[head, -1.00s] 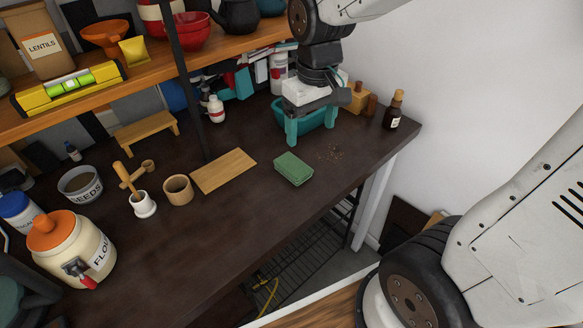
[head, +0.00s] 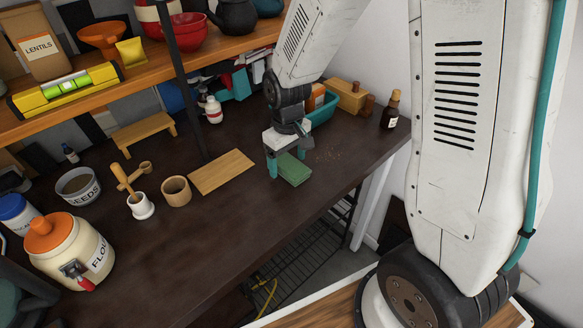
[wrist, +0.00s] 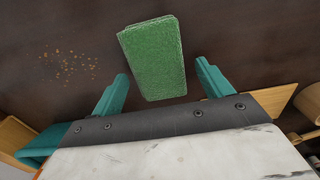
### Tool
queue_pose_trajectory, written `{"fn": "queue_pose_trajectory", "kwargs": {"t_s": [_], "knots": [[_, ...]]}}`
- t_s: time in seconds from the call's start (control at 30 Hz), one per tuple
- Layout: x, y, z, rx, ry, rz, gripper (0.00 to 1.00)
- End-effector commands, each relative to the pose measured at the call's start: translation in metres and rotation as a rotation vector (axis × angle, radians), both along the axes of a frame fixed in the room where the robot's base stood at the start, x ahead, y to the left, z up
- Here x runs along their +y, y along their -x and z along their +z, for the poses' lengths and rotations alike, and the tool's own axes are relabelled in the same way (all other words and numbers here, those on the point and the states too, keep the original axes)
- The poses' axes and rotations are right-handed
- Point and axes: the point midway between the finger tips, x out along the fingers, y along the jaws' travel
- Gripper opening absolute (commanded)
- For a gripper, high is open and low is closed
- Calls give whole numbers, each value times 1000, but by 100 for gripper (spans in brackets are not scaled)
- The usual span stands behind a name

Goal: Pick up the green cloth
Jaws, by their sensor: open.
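The green cloth (head: 294,170) is a folded flat rectangle lying on the dark tabletop near its front edge. In the wrist view the cloth (wrist: 155,58) lies just beyond my fingertips, roughly centred and slightly tilted. My gripper (head: 287,170) is open above the near part of the cloth, fingers pointing down. In the wrist view my gripper (wrist: 163,72) has one teal finger on each side of the cloth's lower end, with nothing held. Whether a finger touches the cloth or the table cannot be told.
A wooden board (head: 222,172) lies left of the cloth. Brown crumbs (wrist: 70,66) are scattered beside it. A teal bin (head: 322,110), a wooden box (head: 348,96) and a dark bottle (head: 390,109) stand behind. A shelf post (head: 187,80) rises at left.

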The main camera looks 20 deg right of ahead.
Motion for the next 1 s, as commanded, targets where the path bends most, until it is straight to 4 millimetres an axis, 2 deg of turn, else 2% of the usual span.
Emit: {"fn": "queue_pose_trajectory", "kwargs": {"t_s": [0.1, 0.3, 0.47, 0.5, 0.8, 0.87, 1.0], "knots": [[0, 0, -7, -1, 1, 0, 78], [1, 0, -7, -2, 0, 1, 78], [1, 0, -7, -2, 0, 1, 34], [1, 0, -7, -2, 0, 0, 30], [0, -1, -4, -3, 0, 0, 30], [0, -1, 2, -4, 0, 0, 30], [1, -2, 27, -8, -1, 0, 30]]}}
